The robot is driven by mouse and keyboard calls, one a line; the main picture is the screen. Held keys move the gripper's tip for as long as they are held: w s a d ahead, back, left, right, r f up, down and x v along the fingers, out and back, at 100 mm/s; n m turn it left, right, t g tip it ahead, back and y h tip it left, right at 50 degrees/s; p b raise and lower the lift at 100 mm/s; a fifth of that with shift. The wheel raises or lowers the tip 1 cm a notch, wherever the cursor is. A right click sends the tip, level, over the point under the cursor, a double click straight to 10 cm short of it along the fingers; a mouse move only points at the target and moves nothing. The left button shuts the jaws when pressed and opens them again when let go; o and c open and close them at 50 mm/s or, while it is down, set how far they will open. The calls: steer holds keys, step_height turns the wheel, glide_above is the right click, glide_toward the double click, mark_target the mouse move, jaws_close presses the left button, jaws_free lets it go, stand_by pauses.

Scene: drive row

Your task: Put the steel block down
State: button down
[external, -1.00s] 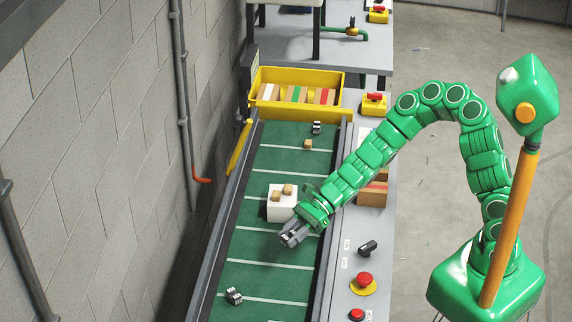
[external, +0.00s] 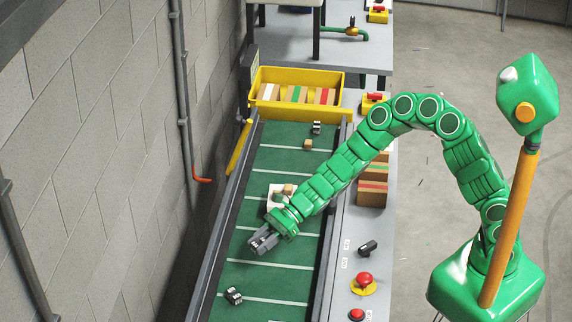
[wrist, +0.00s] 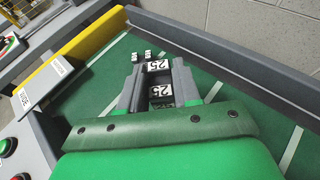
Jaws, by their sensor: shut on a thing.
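My gripper (external: 263,241) is low over the green belt (external: 262,272), left of its middle. In the wrist view, my gripper (wrist: 158,82) is shut on a dark steel block (wrist: 160,80) with white "25" labels. I cannot tell whether the held block touches the belt. In the external view the fingers mostly hide it. Another small dark block with white marks (external: 233,296) lies on the belt nearer the camera. A similar one (external: 316,128) stands at the far end.
A white box (external: 272,192) with wooden cubes (external: 289,189) is just behind my gripper, partly hidden. A lone wooden cube (external: 308,144) is farther back. A yellow crate (external: 296,112) of cartons closes the far end. Grey rails edge the belt. Red buttons (external: 364,279) are at right.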

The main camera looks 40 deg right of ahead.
glide_above(244, 270)
steer(key=shift+w+a+f, duration=0.1)
steer(key=shift+f, duration=4.5)
steer(key=shift+f, duration=0.1)
steer(key=c, duration=0.8)
jaws_free()
steer(key=shift+v, duration=6.1)
